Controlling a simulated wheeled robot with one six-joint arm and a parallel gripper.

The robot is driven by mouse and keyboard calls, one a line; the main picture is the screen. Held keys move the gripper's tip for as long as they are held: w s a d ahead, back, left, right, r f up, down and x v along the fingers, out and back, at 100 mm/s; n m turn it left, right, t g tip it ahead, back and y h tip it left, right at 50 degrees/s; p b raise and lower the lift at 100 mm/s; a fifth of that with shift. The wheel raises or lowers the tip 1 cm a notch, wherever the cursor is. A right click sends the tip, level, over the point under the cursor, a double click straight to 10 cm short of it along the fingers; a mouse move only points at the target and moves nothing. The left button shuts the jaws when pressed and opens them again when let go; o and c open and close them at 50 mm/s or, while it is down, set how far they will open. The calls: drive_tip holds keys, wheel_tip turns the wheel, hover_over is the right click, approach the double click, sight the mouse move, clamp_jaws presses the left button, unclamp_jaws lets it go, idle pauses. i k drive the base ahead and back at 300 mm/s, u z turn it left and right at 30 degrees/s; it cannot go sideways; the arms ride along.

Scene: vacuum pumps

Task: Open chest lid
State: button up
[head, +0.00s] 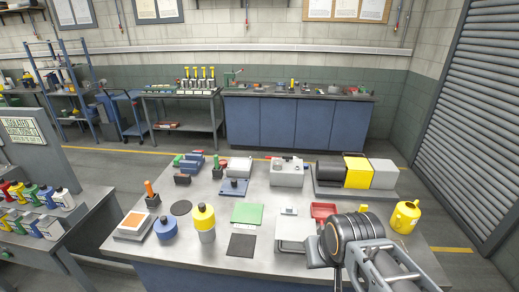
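A pale grey box-like object (295,229) stands on the workbench at the front, just left of my arm. It looks like the chest, with a flat top that appears closed, though I cannot be sure of this. A small pale piece (289,211) shows at its far edge. My gripper (317,252) is at the box's right side, mostly hidden behind the black round wrist of my arm. I cannot tell whether it touches the box or whether its fingers are open.
A red tray (323,211) and a yellow can (405,217) stand near my arm. A black, yellow and grey pump unit (357,172) stands behind.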

sight(288, 229)
drive_tip(key=z, duration=1.35)
drive_tip(key=k, duration=0.65)
drive_tip(key=u, duration=1.35)
